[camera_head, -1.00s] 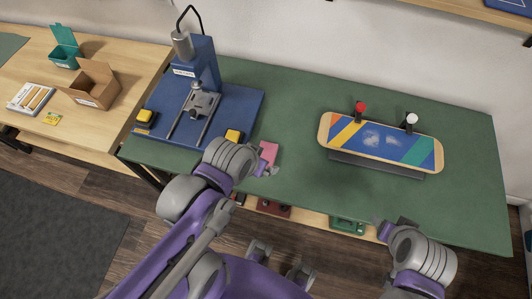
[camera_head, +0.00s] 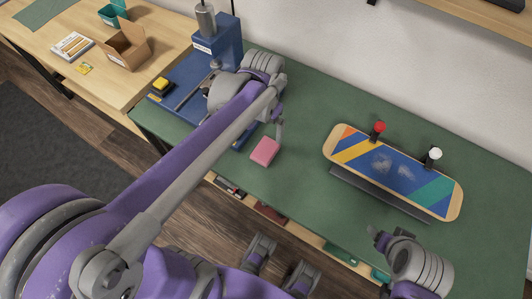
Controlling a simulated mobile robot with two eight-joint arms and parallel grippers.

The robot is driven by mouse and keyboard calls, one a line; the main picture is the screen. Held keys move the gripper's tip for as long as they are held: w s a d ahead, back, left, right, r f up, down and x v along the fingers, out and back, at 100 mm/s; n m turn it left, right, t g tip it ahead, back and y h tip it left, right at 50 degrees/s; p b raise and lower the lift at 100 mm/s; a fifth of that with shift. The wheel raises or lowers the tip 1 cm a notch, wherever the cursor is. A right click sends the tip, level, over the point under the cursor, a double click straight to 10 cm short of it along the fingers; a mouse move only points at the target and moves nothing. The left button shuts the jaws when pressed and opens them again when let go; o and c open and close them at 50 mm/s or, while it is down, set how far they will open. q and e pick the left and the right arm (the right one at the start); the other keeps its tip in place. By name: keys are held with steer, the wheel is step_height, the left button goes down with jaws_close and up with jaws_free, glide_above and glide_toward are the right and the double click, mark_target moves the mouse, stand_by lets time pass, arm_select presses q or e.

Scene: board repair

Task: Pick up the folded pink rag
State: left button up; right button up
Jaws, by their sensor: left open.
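The folded pink rag (camera_head: 265,151) is a small flat pink block lying on the green bench top (camera_head: 310,115), left of the skateboard deck. My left gripper (camera_head: 279,128) is open and points down just behind the rag, close to its far edge. I cannot tell whether a finger touches it. My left arm crosses the picture from the lower left and covers part of the blue press. My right gripper (camera_head: 378,238) is low at the right, by the bench's front edge, far from the rag; its jaws are too small to read.
A striped skateboard deck (camera_head: 385,172) with a red-capped and a white-capped post stands right of the rag. A blue press (camera_head: 220,45) stands at the back left. A cardboard box (camera_head: 127,50) sits on the wooden table at left. Bench around the rag's right is clear.

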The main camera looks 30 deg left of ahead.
arm_select(q)
glide_above(265, 149)
steer(key=f, duration=0.2)
steer(key=f+b, duration=0.1)
steer(key=f, duration=0.2)
steer(key=shift+a+f, duration=0.2)
steer(key=shift+f, duration=0.15)
steer(key=f, duration=0.5)
steer(key=shift+d+f+b, duration=0.25)
steer(key=shift+f+b, duration=0.05)
steer(key=shift+b, duration=0.05)
arm_select(e)
steer(key=shift+w+f, duration=0.1)
steer(key=shift+f, duration=0.85)
arm_select(q)
steer(key=c, duration=1.3)
step_height(265, 149, up, 10)
steer(key=p, duration=0.1)
steer(key=shift+p, duration=0.3)
arm_select(e)
steer(key=shift+w+r, duration=0.1)
steer(key=shift+r, duration=0.75)
